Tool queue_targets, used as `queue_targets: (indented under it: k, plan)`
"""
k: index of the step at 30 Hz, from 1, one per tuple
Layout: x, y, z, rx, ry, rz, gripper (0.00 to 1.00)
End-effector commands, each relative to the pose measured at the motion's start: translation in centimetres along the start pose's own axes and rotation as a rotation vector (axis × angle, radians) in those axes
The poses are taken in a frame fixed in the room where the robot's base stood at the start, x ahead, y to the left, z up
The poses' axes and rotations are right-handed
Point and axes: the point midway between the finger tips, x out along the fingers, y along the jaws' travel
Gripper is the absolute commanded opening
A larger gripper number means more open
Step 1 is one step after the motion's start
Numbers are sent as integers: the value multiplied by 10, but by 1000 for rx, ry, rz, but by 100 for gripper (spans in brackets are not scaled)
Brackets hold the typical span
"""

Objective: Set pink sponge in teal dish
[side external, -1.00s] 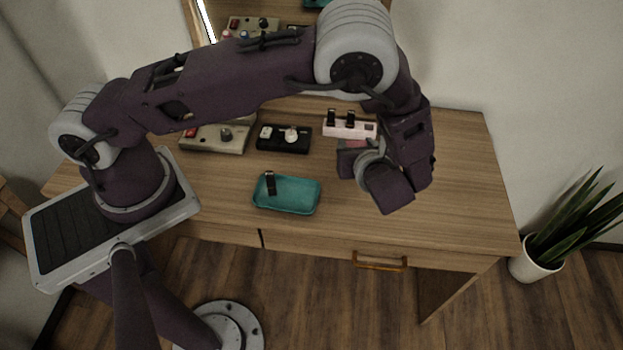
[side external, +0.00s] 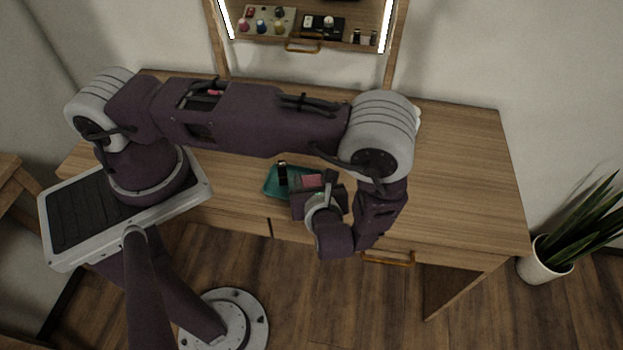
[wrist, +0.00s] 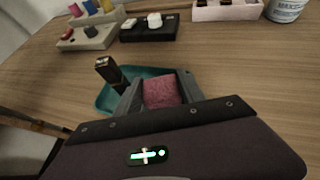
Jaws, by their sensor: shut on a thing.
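The pink sponge (side external: 312,180) is held between the fingers of my gripper (side external: 318,190). In the wrist view the sponge (wrist: 160,92) fills the space between both fingertips (wrist: 161,97). The teal dish (side external: 271,188) lies on the desk; my gripper and the sponge are over its right side and hide part of it. The dish (wrist: 105,99) also shows in the wrist view, left of and behind the fingers. A dark upright object with a brownish side (wrist: 110,72) stands in the dish's left part. I cannot tell whether the sponge touches the dish.
Behind the dish stand a beige box with coloured knobs (wrist: 88,38), a black box with a white knob (wrist: 150,28), a pale pink box (wrist: 228,11) and a white jar (wrist: 286,9). The desk's right part (side external: 460,180) is clear. A mirror (side external: 305,25) stands at the back.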

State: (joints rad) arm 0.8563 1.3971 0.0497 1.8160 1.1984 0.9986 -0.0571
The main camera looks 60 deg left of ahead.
Motion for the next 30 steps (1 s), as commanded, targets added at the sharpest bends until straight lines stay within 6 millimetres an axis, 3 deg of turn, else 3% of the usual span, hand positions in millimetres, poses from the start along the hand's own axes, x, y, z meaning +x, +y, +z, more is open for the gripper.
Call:
queue_targets:
  k: [7,8,9,20,30]
  plan:
    - [1,0,-2,0,0,0,9]
    - [1,0,-2,0,0,0,48]
    - [1,0,-2,0,0,0,55]
    - [-4,-1,1,-1,1,-2,55]
    - [-91,-1,1,-2,2,-4,55]
